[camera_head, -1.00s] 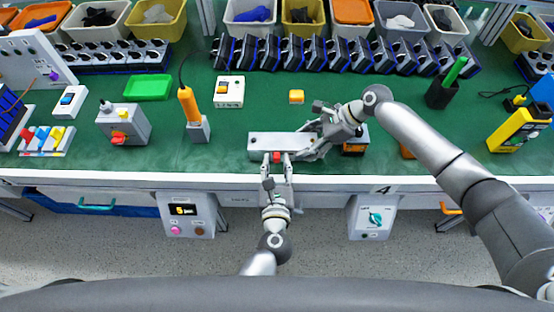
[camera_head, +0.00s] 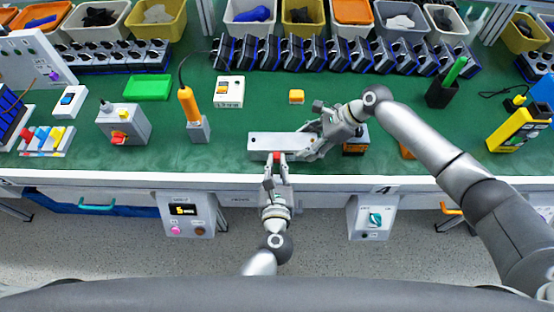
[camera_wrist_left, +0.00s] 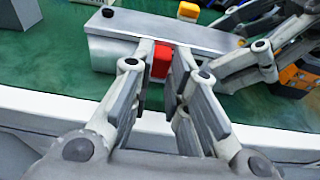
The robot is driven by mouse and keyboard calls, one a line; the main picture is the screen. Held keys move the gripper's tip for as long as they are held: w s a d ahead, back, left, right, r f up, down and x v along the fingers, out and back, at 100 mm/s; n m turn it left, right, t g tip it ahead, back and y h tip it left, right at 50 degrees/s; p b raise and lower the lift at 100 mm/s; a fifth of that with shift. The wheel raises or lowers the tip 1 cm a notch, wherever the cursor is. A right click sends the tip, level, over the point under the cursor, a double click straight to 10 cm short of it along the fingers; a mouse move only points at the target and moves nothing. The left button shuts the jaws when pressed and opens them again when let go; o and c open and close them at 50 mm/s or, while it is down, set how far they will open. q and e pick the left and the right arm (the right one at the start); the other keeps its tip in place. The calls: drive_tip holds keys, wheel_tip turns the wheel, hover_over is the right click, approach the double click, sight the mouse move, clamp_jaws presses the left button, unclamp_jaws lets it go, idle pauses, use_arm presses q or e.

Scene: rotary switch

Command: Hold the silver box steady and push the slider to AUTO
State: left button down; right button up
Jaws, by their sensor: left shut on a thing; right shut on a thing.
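The silver box (camera_head: 262,142) lies lengthwise near the front edge of the green bench. Its red slider (camera_head: 277,157) sticks out of the front face; it also shows in the left wrist view (camera_wrist_left: 162,60). My left gripper (camera_head: 276,160) reaches in from the front and is shut on the slider, with a finger on each side of it (camera_wrist_left: 164,66). My right gripper (camera_head: 315,145) is shut on the right end of the box, whose end it partly hides. Any AUTO label is too small to read or hidden.
Behind the box are a small yellow block (camera_head: 296,96) and a white switch box (camera_head: 229,91). An orange-handled tool (camera_head: 190,105) stands to the left. An orange and black object (camera_head: 355,143) sits beside my right gripper. The white bench edge (camera_head: 130,180) runs along the front.

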use_arm(q)
drive_tip(key=shift+d, duration=1.75)
drive_tip(key=c, duration=1.4)
unclamp_jaws()
drive_tip(key=shift+c, duration=0.2)
use_arm(e)
drive_tip(key=o, duration=1.1)
use_arm(q)
drive_tip(key=s, duration=0.3)
drive_tip(key=s+r, duration=0.1)
drive_tip(key=s, duration=0.1)
